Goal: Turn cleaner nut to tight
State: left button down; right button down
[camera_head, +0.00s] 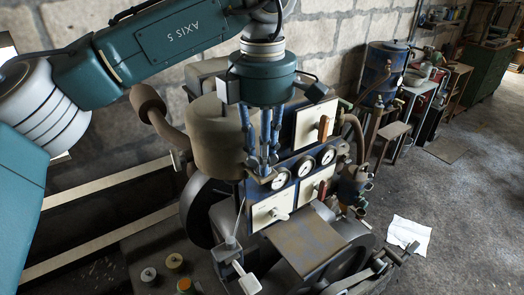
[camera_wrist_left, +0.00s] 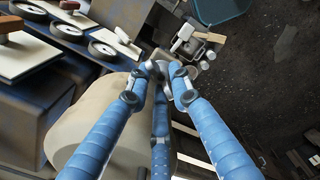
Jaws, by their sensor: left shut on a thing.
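My left gripper (camera_head: 262,165) comes down from above, in front of the tan cleaner drum (camera_head: 212,145). Its blue fingers are drawn together low beside the drum, and in the left wrist view the fingertips (camera_wrist_left: 160,76) close on a small grey metal piece (camera_wrist_left: 156,68). This piece appears to be the cleaner nut; the fingers hide most of it, so I cannot tell how tight it sits. The drum also shows in the left wrist view (camera_wrist_left: 92,125), behind and below the fingers. My right gripper is in neither view.
The blue panel beside the fingers carries round gauges (camera_head: 305,167), pale plates and a red-brown lever (camera_head: 323,128). A brown flat plate (camera_head: 305,240) lies in front. A blue barrel (camera_head: 385,72) stands at the back. Open floor with a white sheet (camera_head: 408,235) is at right.

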pick_arm(q)
jog(key=m+p, duration=0.1)
jog(key=m, duration=1.1)
jog(key=shift+m+p, duration=0.3)
jog(key=shift+p, duration=0.1)
dwell(0.3)
jog(key=c, duration=1.6)
grip_release()
jog(key=shift+s, duration=0.1)
jog(key=shift+s+r, duration=0.1)
